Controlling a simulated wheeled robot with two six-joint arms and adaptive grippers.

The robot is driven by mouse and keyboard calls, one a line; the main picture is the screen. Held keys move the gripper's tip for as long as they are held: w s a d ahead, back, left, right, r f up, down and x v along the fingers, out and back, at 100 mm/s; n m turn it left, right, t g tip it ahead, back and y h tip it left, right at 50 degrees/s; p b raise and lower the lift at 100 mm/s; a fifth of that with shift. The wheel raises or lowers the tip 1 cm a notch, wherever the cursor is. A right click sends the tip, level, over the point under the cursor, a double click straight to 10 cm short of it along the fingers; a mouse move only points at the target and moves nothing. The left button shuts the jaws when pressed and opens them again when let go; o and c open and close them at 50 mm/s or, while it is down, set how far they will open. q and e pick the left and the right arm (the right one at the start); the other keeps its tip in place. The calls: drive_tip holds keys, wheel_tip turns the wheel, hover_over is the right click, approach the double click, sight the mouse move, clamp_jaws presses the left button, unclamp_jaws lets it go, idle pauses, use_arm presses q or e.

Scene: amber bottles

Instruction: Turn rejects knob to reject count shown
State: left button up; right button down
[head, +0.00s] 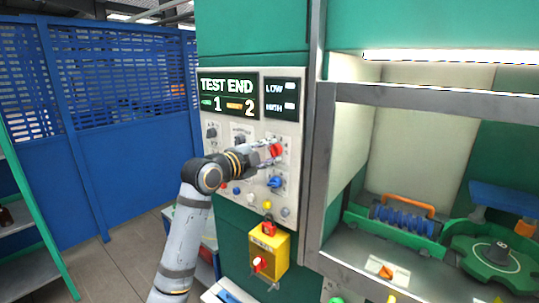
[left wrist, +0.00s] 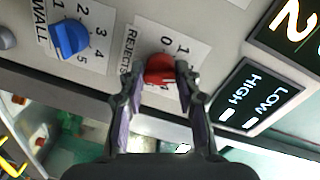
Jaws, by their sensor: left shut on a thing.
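The red rejects knob (head: 277,151) is on the pale control panel (head: 291,125). It also shows in the left wrist view (left wrist: 160,67), beside a REJECTS label with digits 0, 1 and 4 in sight. My left gripper (head: 269,153) is at the knob. In the left wrist view its fingers (left wrist: 161,84) are on either side of the knob, shut on it. Which digit the knob points to I cannot tell. The display (head: 228,96) reads TEST END, with a 1 at left and an orange-labelled 2 at right. My right gripper is not in view.
A blue knob (head: 275,182) marked WALL is just below the red one. Dark knobs (head: 211,132) are to the left, small buttons (head: 267,205) below. A yellow box with a red switch (head: 259,264) juts out lower down. A grey-framed cabinet opening (head: 314,150) is at right.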

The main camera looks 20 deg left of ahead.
use_arm(q)
drive_tip(key=shift+r, duration=0.2)
idle(0.3)
drive_tip(key=o, duration=1.1)
drive_tip(key=shift+o, duration=0.2)
drive_tip(key=shift+f, duration=0.1)
drive_tip(key=f+v, duration=0.1)
drive_tip(key=v, duration=1.1)
drive_tip(key=shift+r, duration=0.45)
